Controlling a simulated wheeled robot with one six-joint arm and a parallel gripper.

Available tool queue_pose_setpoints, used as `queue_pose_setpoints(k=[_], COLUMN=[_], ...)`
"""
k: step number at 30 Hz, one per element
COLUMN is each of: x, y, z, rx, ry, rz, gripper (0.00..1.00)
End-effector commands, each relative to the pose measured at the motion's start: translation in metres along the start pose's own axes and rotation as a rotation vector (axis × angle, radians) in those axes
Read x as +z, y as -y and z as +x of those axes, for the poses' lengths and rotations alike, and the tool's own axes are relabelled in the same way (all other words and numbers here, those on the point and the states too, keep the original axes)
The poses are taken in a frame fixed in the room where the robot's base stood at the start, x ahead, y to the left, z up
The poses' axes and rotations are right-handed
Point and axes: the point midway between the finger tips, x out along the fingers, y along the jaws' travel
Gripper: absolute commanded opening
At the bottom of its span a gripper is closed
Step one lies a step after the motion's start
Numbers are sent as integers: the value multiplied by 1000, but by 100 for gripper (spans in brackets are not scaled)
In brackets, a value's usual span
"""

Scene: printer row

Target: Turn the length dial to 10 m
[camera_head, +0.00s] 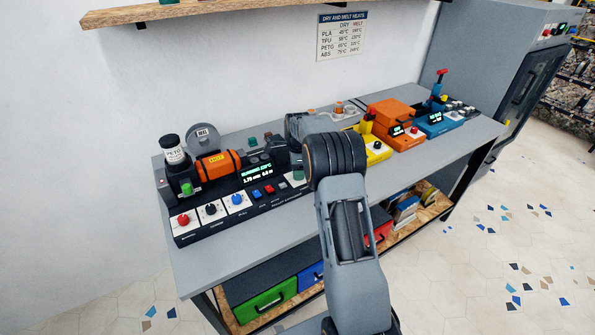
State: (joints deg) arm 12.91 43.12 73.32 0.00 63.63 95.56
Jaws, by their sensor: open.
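A black filament machine (240,207) stands at the left of the grey bench, with an orange barrel (218,166) on top. Its front panel has a red knob (183,218), a black knob (210,208) and a blue knob (237,199) on white plates. A green knob (298,176) is at the panel's right end, partly hidden by my arm. The small labels are unreadable, so I cannot tell which is the length dial. The lit display (257,173) seems to read 1.75 mm and 0.0 m. My gripper (284,156) is open near the panel's right end, largely obscured by my arm.
Small red and blue buttons (263,191) sit between the blue and green knobs. Yellow (376,151), orange (390,117) and blue (433,120) machines stand farther right on the bench (215,258). A wooden shelf (200,10) hangs above. The bench's front strip is clear.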

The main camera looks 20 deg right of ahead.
Motion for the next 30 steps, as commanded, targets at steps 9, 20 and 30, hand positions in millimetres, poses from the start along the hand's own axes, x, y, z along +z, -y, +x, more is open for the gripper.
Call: queue_pose_setpoints(k=[9, 20, 30], x=[0, 0, 0], y=[0, 0, 0], z=[11, 11, 11], rx=[-1, -1, -1], ry=[0, 0, 0], rz=[0, 0, 0], gripper=[58, 42, 9])
